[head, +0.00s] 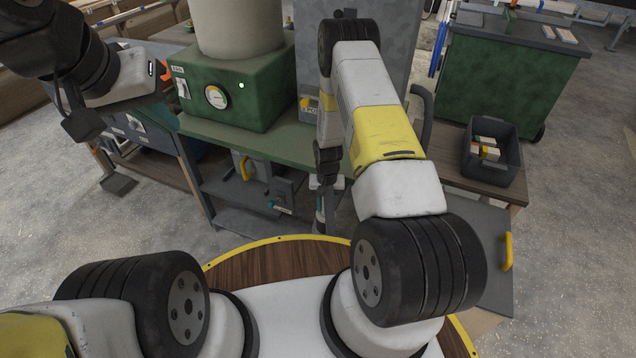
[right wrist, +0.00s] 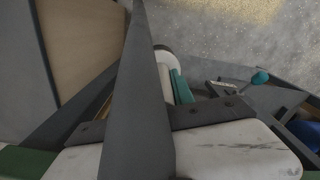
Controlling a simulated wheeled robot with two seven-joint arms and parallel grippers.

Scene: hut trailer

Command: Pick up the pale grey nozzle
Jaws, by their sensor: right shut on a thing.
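My right gripper (right wrist: 150,90) is shut on a pale, rounded piece that looks like the pale grey nozzle (right wrist: 166,78). A dark finger hides most of it in the right wrist view, and a teal part shows right beside it. In the head view my right gripper (head: 323,190) points down at the front of the green workbench, with a little of the pale piece (head: 328,182) beside it. My left gripper (head: 84,124) is at the upper left, left of the green box with the gauge. Its jaw opening cannot be made out.
The green gauge box (head: 240,88) stands on the green workbench (head: 235,140). Lower shelves hold grey items and a teal-tipped tool (head: 279,208). A dark bin (head: 493,155) with small boxes stands at right, near a green cabinet (head: 505,80). Open floor lies at far left and right.

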